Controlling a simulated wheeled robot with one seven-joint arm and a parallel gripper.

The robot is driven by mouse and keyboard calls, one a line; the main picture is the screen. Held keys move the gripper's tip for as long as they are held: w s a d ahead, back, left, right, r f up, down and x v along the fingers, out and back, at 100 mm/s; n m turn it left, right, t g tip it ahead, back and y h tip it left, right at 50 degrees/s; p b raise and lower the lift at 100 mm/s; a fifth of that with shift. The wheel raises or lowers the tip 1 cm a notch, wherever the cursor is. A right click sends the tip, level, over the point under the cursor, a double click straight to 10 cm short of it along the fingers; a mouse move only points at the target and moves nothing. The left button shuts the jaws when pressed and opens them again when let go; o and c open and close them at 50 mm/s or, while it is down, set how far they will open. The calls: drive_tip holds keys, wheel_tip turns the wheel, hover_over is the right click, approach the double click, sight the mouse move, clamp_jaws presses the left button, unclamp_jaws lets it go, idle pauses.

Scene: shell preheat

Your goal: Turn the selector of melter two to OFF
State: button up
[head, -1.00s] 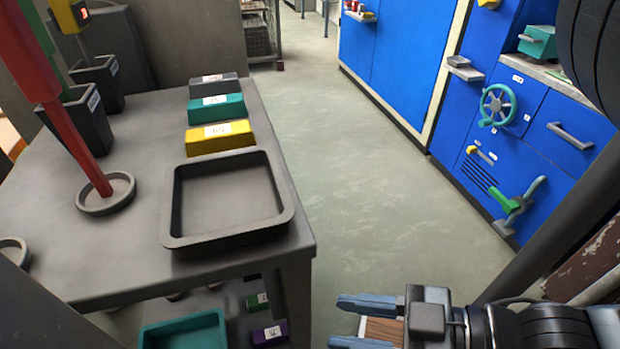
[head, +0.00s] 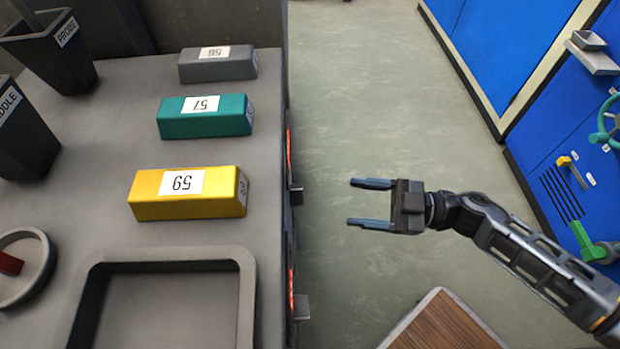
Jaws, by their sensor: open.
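My gripper (head: 352,203) is open and empty, with its two blue-grey fingers pointing left above the floor, to the right of the grey table. No selector marked as melter two can be made out. On the table's right side, seen almost edge-on, are two glowing orange strips, an upper one (head: 289,152) and a lower one (head: 291,290). I cannot tell whether these belong to melters. My gripper is apart from them, to their right.
The table (head: 110,135) bears a grey block (head: 218,64), a teal block (head: 205,117), a yellow block (head: 188,193) and a tray (head: 247,300). Blue cabinets (head: 540,120) with a yellow handle (head: 566,162) and a green lever (head: 582,240) stand right. Floor between is clear.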

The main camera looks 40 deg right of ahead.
sight(297, 195)
drive_tip(key=w+a+g+y, duration=0.1)
drive_tip(key=w+a, duration=0.5)
drive_tip(key=w, duration=0.1)
drive_tip(key=shift+w+a+f+g, duration=0.2)
drive_tip(key=shift+w+a+g, duration=0.05)
drive_tip(key=shift+w+g, duration=0.05)
drive_tip(key=shift+c, duration=0.4)
drive_tip(key=c, duration=1)
